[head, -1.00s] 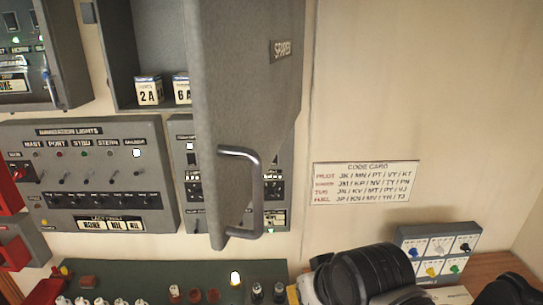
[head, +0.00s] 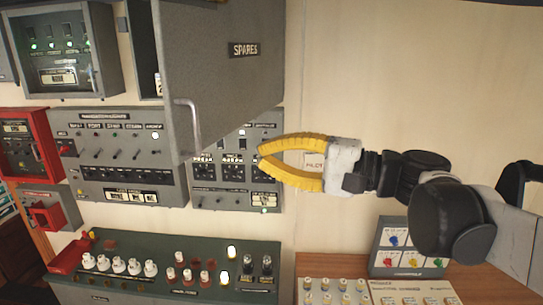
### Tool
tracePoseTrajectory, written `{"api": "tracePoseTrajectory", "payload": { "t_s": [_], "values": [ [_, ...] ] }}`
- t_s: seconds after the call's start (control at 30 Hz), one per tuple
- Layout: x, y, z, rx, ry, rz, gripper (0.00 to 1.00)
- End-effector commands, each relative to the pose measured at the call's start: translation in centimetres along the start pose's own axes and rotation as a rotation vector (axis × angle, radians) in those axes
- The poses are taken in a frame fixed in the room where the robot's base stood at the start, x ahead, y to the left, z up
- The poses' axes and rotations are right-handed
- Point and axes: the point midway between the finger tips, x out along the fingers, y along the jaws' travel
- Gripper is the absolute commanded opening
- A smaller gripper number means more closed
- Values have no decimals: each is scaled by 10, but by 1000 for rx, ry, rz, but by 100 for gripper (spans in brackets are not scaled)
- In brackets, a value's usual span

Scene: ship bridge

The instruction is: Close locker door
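The grey locker door (head: 245,90) labelled SPARES stands open, swung out from the wall in the upper middle of the head view. Its bent metal handle (head: 197,128) is at the lower left of the door. The locker (head: 146,60) shows as a narrow strip left of the door, with part of a white box inside; the door hides the rest. My gripper (head: 259,152) has yellow fingers whose tips meet at the left. It is shut and empty, below and right of the handle in the picture, apart from it.
Navigation-light panels (head: 115,165) are on the wall under the locker. A green fuse console (head: 170,265) with white and red knobs is below. A small switch box (head: 400,245) stands on the wooden desk at right.

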Motion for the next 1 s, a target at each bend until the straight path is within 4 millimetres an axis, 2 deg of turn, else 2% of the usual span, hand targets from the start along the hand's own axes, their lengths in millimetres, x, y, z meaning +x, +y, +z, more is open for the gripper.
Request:
{"api": "tracePoseTrajectory", "payload": {
  "t_s": [0.1,0.3,0.5,0.7,1.0],
  "values": [
    [27,-2,1,0,-6,1,0],
    [69,-2,1,0,-4,1,0],
    [98,-1,1,0,-1,2,0],
    [108,0,0,0,1,2,0],
    [109,0,0,-1,1,2,0]
  ]
}}
